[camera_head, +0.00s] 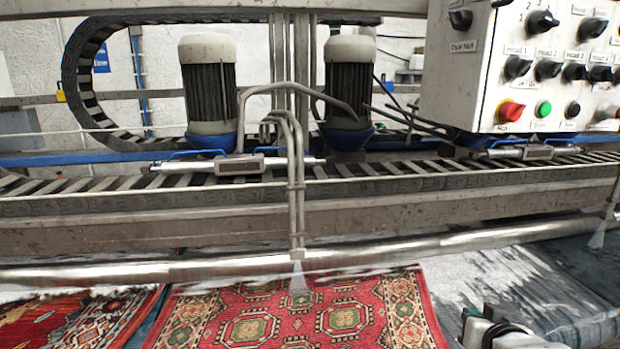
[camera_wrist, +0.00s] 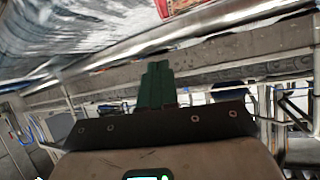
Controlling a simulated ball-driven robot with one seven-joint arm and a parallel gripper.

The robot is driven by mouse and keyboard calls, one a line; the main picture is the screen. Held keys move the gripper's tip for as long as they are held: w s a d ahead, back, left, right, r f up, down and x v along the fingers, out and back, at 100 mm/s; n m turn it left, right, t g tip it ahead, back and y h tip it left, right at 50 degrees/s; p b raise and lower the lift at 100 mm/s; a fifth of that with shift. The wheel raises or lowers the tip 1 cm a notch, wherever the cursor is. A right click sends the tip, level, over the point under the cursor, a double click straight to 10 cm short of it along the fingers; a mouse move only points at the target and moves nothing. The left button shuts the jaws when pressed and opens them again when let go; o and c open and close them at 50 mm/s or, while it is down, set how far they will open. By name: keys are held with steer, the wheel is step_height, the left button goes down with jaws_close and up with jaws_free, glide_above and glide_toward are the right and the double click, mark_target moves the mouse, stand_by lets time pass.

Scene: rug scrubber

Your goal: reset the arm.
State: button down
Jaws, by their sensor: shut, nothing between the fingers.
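My gripper (camera_wrist: 157,70) shows in the wrist view as dark green fingers pressed together in the middle, beyond a dark bolted plate. It is shut and holds nothing. It points toward a grey machine beam and hangs apart from any object that I can make out. In the head view only a small grey and black part of my arm shows at the lower right edge.
A rug scrubber's metal pipe (camera_head: 150,271) and beam cross the head view. A red patterned rug (camera_head: 260,318) lies below. Two motors (camera_head: 208,90) stand behind. A white control box (camera_head: 470,75) with knobs and a red button (camera_head: 510,111) hangs at the upper right.

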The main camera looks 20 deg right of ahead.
steer(key=s+a+f+n+g+y, duration=0.2)
steer(key=s+a+f, duration=0.25)
steer(key=f, duration=0.25)
steer(key=s+a+f+n+g+y, duration=0.1)
steer(key=s+a+f+g+y, duration=0.15)
steer(key=a+f, duration=0.4)
steer(key=s+a+f+n+g, duration=0.1)
steer(key=s+a+f, duration=0.1)
steer(key=s, duration=0.3)
steer(key=s+a+f+n+g+y, duration=0.1)
steer(key=s+a+f+g, duration=0.1)
steer(key=s+a+f, duration=0.1)
steer(key=s+a+f+n+g, duration=0.2)
steer(key=s+f, duration=0.2)
steer(key=s, duration=0.3)
steer(key=shift+s+a+f+y, duration=0.25)
steer(key=shift+s+f+y, duration=0.05)
steer(key=shift+y, duration=0.05)
steer(key=shift+d, duration=0.1)
